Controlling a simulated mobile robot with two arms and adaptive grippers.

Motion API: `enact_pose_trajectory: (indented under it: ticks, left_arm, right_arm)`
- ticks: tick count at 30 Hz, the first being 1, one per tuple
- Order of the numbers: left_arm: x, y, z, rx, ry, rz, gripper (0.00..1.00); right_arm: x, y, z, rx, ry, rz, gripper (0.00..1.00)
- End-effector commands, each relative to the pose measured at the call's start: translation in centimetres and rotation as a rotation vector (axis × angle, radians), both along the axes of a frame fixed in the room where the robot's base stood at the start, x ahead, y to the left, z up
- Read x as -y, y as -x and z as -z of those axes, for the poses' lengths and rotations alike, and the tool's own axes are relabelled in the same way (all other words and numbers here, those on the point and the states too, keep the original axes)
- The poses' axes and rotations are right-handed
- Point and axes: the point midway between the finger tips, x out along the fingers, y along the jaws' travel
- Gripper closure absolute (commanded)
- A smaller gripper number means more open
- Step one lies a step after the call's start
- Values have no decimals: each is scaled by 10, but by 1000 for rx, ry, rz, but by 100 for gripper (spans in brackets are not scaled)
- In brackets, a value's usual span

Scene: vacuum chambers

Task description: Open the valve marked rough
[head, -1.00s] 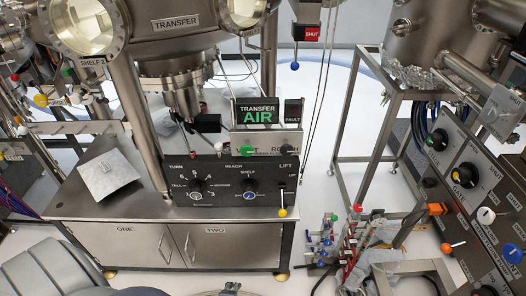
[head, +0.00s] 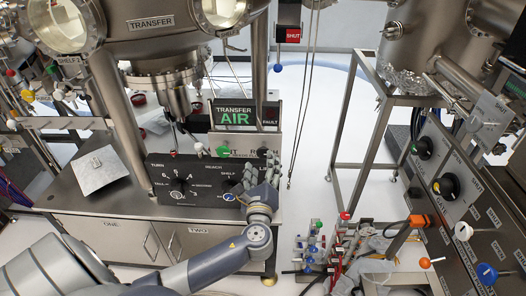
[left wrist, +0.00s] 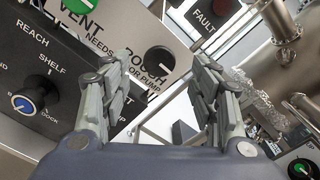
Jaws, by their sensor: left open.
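The rough valve is a round black knob (left wrist: 158,60) on the pale panel in the left wrist view, beside a partly covered "ROUGH" label. In the head view this knob (head: 262,152) sits at the right of the small panel under the green "TRANSFER AIR" display (head: 234,116), just beyond my fingers. My left gripper (head: 262,172) is open and empty in front of that panel. In the left wrist view its fingers (left wrist: 157,80) spread to either side, with the knob seen between them, apart from both. My right gripper is not in view.
The green vent knob (head: 222,151) sits left of the rough knob. Below is a black panel (head: 197,181) with dials. A fault box (head: 268,114) stands beside the display. A hanging blue-ended lever (head: 278,70) and cables are to the right. A metal frame (head: 345,140) stands further right.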

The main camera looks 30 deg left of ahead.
Motion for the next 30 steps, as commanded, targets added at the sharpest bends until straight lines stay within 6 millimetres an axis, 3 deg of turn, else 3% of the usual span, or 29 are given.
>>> enact_pose_trajectory:
  ticks: [3, 10, 23, 30]
  left_arm:
    - [-13, -21, -2, 0, -1, -2, 44]
    - [-29, -48, -1, -1, 0, 1, 44]
    - [-35, -57, 1, -1, 3, 1, 44]
    - [-35, -56, 1, -1, 3, 1, 89]
  right_arm:
    - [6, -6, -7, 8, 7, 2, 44]
    - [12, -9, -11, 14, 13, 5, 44]
    - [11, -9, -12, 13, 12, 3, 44]
    - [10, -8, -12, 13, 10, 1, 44]
